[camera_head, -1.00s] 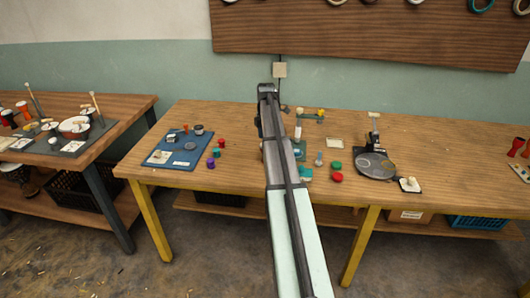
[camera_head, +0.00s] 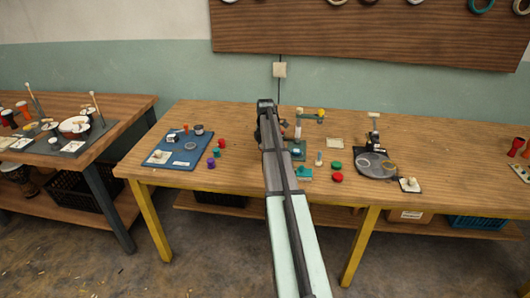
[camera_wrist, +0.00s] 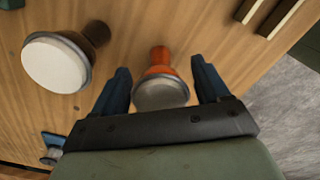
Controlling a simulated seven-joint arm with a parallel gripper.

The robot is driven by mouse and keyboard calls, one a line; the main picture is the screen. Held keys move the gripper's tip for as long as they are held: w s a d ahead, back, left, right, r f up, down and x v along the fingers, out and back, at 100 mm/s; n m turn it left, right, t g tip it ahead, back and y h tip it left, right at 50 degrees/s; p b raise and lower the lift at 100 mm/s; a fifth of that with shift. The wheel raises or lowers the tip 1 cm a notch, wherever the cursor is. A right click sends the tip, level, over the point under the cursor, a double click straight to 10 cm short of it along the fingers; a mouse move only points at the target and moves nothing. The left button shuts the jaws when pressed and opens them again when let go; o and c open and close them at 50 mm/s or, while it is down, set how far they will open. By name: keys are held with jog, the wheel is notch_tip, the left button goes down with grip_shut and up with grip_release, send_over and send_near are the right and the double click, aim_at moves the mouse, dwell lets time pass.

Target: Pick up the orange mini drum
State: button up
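My gripper (camera_wrist: 161,76) is open, with one dark blue finger on each side of the drum. Gaps show between the drum and both fingers, and I cannot tell their relative depth. In the head view my arm covers this spot, so neither the fingers nor the orange drum can be made out there.
A blue mat (camera_head: 176,156) with small items lies left on the table. A dark round tool base (camera_head: 375,164) and red and green pieces (camera_head: 337,178) are right of my arm.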

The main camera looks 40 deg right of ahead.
jog(key=c, duration=0.9)
